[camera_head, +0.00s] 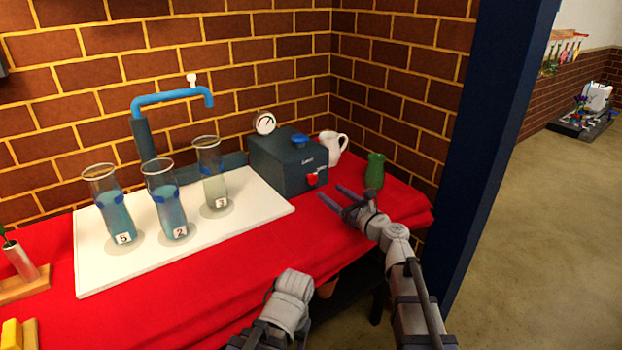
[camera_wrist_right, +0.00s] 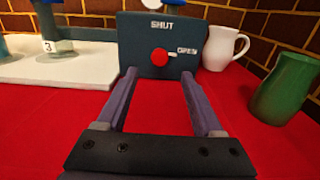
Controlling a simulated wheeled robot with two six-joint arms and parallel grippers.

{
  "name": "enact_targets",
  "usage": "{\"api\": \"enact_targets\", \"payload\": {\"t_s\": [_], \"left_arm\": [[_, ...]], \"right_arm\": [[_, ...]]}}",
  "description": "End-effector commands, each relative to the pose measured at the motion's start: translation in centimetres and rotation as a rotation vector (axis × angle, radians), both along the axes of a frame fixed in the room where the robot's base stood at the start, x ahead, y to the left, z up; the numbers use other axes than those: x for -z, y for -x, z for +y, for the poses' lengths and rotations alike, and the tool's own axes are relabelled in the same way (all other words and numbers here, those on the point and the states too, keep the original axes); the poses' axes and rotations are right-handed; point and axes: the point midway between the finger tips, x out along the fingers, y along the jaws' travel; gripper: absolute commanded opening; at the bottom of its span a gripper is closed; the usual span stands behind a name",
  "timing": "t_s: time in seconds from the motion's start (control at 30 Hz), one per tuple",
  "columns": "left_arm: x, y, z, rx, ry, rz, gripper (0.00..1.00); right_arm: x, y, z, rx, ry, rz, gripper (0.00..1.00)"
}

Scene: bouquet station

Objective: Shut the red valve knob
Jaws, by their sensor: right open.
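The red valve knob (camera_head: 312,179) is on the front of a dark blue-grey box (camera_head: 275,165). In the right wrist view the knob (camera_wrist_right: 159,57) sits below the word SHUT and left of the word OPEN, with a small white mark on its right side toward OPEN. My right gripper (camera_head: 331,190) is open and empty in front of the box. In the right wrist view its two fingers (camera_wrist_right: 159,72) point at the box, one to each side of the knob's line, and appear short of it. My left gripper is not in view.
A white jug (camera_head: 331,147) and a green vase (camera_head: 375,171) stand right of the box. Several numbered glass vases stand on a white board (camera_head: 115,270) to the left, under a blue spout (camera_head: 170,98). A gauge (camera_head: 264,122) tops the box. Red cloth before it is clear.

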Motion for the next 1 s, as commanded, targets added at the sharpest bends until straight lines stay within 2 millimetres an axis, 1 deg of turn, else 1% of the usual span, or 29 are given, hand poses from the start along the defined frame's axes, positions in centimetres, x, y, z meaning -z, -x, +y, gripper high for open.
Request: {"api": "enact_targets", "payload": {"t_s": [0.17,0.33,0.47,0.7,0.77,0.87,1.0], "left_arm": [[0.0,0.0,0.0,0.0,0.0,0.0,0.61],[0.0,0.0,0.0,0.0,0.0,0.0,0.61],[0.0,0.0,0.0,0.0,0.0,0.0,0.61],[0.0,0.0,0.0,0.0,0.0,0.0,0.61],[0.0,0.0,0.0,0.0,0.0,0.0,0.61],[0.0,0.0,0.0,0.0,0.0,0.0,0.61],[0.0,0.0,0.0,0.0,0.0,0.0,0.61]], "right_arm": [[0.0,-0.1,0.1,0.0,-0.001,0.001,0.69],[0.0,-1.1,0.7,-0.001,0.0,0.0,0.69],[0.0,-2.5,1.7,-0.002,0.001,-0.001,0.69],[0.0,-5.5,3.9,-0.002,0.001,-0.001,0.69],[0.0,-6.0,4.3,-0.001,0.001,-0.001,0.69],[0.0,-6.4,4.6,-0.001,0.001,-0.001,0.69],[0.0,-6.3,4.6,0.0,0.001,-0.001,0.69]]}}
